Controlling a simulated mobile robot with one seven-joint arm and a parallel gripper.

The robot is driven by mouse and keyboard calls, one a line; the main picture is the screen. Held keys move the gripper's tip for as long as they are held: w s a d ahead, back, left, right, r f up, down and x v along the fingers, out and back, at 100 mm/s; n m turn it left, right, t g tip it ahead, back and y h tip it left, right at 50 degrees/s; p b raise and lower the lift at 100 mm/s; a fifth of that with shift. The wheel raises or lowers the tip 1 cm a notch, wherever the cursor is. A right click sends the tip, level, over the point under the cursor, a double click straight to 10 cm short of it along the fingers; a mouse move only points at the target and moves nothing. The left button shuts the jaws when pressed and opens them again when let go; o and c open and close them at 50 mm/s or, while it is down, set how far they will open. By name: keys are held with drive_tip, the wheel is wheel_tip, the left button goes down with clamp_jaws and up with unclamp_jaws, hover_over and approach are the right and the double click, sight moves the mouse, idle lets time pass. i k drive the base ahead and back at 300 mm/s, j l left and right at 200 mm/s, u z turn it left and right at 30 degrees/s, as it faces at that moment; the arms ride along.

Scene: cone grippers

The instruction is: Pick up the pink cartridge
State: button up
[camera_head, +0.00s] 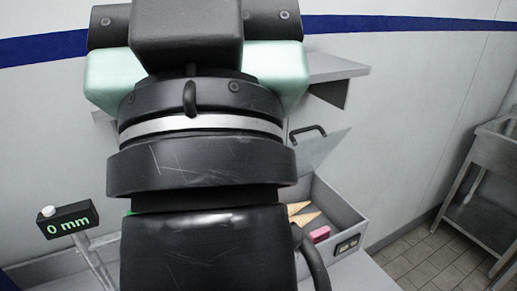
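The pink cartridge (319,234) is a small pink block. It lies inside an open grey box (345,205), close to the front wall and just in front of some tan cones (301,214). My own arm, black with mint-green parts, fills the middle of the head view and covers the left part of the box. My gripper's fingers do not show, so their place relative to the cartridge is hidden.
The box's grey lid (320,149) stands raised at the back. A black display reading "0 mm" (69,221) stands on a post at left. A grey shelf (335,68) juts from the wall. A metal sink stand (490,180) is at right, with open tiled floor before it.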

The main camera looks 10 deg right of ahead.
sight(319, 235)
drive_tip(key=i+l, duration=0.1)
drive_tip(key=l, duration=1.15)
drive_tip(key=i, duration=0.5)
drive_tip(key=u, duration=0.05)
